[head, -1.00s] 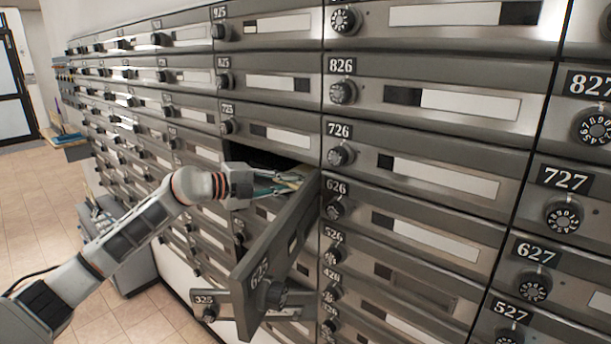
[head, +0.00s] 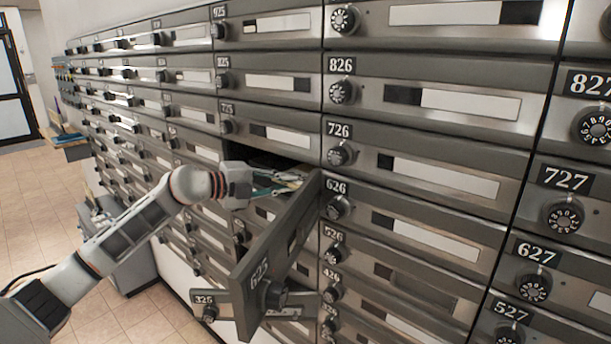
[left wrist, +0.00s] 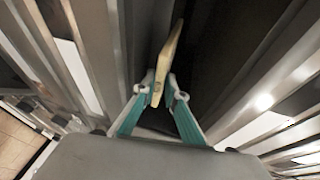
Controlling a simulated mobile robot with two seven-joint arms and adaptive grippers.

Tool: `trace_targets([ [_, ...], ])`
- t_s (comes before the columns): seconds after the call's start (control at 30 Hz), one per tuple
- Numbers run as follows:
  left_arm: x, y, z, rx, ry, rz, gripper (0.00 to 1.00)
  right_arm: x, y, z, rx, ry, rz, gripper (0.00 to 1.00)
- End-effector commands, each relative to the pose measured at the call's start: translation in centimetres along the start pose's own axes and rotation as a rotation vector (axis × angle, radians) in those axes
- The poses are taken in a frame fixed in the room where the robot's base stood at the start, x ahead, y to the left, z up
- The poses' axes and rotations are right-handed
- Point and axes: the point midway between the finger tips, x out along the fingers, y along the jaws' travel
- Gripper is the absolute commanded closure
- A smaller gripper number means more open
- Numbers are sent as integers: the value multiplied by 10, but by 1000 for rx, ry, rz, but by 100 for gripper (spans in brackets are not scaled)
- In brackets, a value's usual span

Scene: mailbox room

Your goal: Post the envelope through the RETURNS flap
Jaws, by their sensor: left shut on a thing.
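My left gripper (head: 286,184) reaches into the mouth of the open mailbox 625, behind its swung-out door (head: 277,258). In the left wrist view my left gripper (left wrist: 164,90) is shut on a thin tan envelope (left wrist: 169,58), seen nearly edge-on between the green-sided fingers. The envelope points away from the gripper into the dark inside of the box. In the head view the envelope is hard to make out at the fingertips. The RETURNS flap is not in sight in either view. My right gripper is not in view.
A wall of grey numbered mailboxes with dial knobs fills the right and middle. The door of box 325 (head: 211,311) also stands ajar below. A grey cabinet (head: 127,262) stands on the tiled floor (head: 33,200) at left, where the floor is mostly free.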

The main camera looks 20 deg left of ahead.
Motion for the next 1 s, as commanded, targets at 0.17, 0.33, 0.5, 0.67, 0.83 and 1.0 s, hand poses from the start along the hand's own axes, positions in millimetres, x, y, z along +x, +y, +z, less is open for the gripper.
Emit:
trace_targets([
  [0.17, -21, 6, -7, 1, 0, 4, 100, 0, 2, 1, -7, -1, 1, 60],
  [0.33, -41, 10, -12, 1, -2, 2, 100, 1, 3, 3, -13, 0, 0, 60],
  [0.5, -62, 15, -18, 1, -2, 2, 100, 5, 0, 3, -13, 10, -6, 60],
  [0.67, -80, 20, -25, 2, -3, 1, 100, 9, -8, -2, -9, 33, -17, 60],
  [0.83, -99, 25, -32, 2, 0, 4, 100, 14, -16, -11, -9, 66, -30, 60],
  [1.0, -119, 31, -38, 2, -2, 2, 100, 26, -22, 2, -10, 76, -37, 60],
])
